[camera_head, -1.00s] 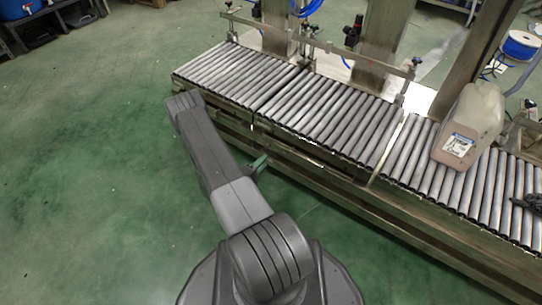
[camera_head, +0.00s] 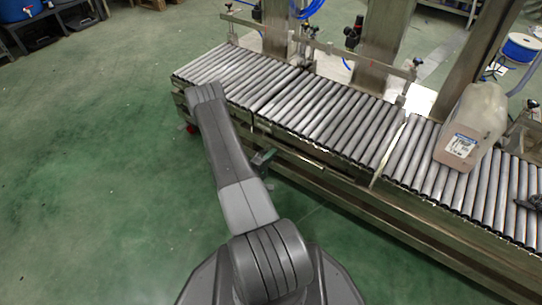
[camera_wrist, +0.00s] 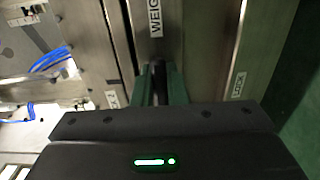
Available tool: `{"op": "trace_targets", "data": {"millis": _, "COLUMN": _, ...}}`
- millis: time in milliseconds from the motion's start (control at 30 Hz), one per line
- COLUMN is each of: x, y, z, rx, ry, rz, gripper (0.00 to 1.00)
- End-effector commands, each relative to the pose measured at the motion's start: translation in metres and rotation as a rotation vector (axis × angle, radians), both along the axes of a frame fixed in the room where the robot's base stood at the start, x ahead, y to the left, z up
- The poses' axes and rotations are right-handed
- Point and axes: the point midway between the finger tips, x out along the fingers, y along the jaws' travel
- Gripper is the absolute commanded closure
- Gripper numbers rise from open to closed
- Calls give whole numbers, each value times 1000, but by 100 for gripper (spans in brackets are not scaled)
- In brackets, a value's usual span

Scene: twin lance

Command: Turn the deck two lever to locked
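In the wrist view, my gripper (camera_wrist: 160,86) points up the picture toward a metal frame. Two dark green strips, which look like its fingers, stand close together with a narrow dark bar between them. The bar may be the deck two lever, but its shape and any contact are too dark to tell. A "LOCK" label (camera_wrist: 238,86) is on the metal to the right. A partly hidden label ending in "2" (camera_wrist: 112,99) is to the left. In the head view, a small green piece (camera_head: 262,158) shows beside the conveyor's side, right of my arm; my fingertips are hidden there.
The roller conveyor (camera_head: 330,118) runs diagonally in the head view, with a plastic jug (camera_head: 470,128) on its right part. A "WEIG..." label (camera_wrist: 155,18) is at the top of the wrist view. Blue tubing (camera_wrist: 50,60) is at left. Green floor left of my arm is clear.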

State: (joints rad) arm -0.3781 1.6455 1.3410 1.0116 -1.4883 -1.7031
Motion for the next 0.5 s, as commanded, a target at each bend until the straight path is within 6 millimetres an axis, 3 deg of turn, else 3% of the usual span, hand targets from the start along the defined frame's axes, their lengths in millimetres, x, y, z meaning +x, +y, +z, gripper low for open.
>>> {"op": "trace_targets", "data": {"millis": 500, "x": 0, "y": 1, "z": -8, "rx": 113, "ry": -81, "rz": 0, "gripper": 100}}
